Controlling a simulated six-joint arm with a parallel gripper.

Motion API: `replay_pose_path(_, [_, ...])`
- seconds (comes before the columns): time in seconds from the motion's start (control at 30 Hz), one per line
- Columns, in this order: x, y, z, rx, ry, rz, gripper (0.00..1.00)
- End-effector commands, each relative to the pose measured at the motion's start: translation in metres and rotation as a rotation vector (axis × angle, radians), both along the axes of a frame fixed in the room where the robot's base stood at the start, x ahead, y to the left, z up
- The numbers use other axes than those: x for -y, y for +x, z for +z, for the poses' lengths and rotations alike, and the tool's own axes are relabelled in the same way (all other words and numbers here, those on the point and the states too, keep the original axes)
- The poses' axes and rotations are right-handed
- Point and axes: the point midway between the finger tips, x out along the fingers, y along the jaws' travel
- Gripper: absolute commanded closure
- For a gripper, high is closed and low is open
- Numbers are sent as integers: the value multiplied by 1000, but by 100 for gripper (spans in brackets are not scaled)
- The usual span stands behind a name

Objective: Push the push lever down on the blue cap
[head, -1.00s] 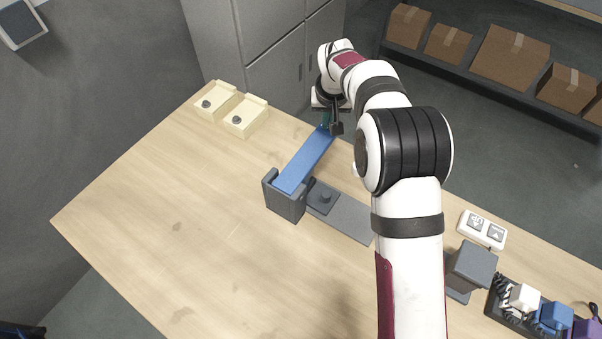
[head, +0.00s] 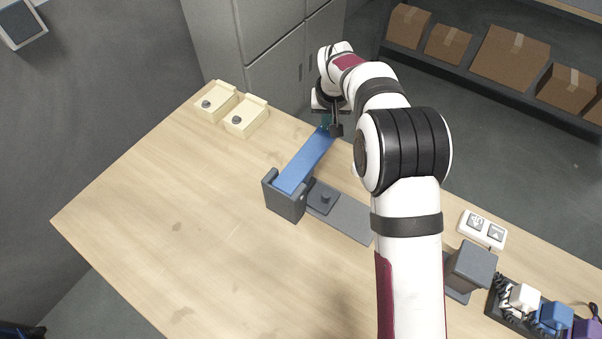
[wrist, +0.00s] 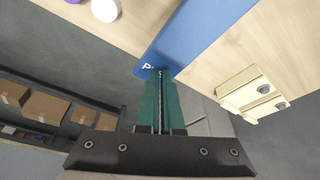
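The push lever is a long blue plank (head: 306,163) that slopes between a dark grey bracket (head: 284,200) and my gripper (head: 328,127). In the wrist view its blue end (wrist: 152,66) carries white lettering, partly covered by my fingers. My gripper's green fingertips (wrist: 159,76) are together with only a thin line between them and hold nothing. They are over the lettered end of the lever; I cannot tell whether they touch it. A grey base plate with a dark round knob (head: 324,197) lies beside the bracket. My arm hides part of this area.
Two cream blocks with grey knobs (head: 247,118) stand at the table's far left edge. A white two-button panel (head: 482,230), a grey box (head: 473,264) and a dark strip with white, blue (head: 555,317) and purple blocks are at the right. The table's left part is clear.

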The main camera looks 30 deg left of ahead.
Motion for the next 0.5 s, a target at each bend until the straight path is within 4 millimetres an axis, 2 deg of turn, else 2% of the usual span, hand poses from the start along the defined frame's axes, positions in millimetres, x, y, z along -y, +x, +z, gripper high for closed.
replay_pose_path(0.23, [0,-2,-1,-6,-2,-1,100])
replay_pose_path(0.5, [0,-1,26,-2,0,-1,100])
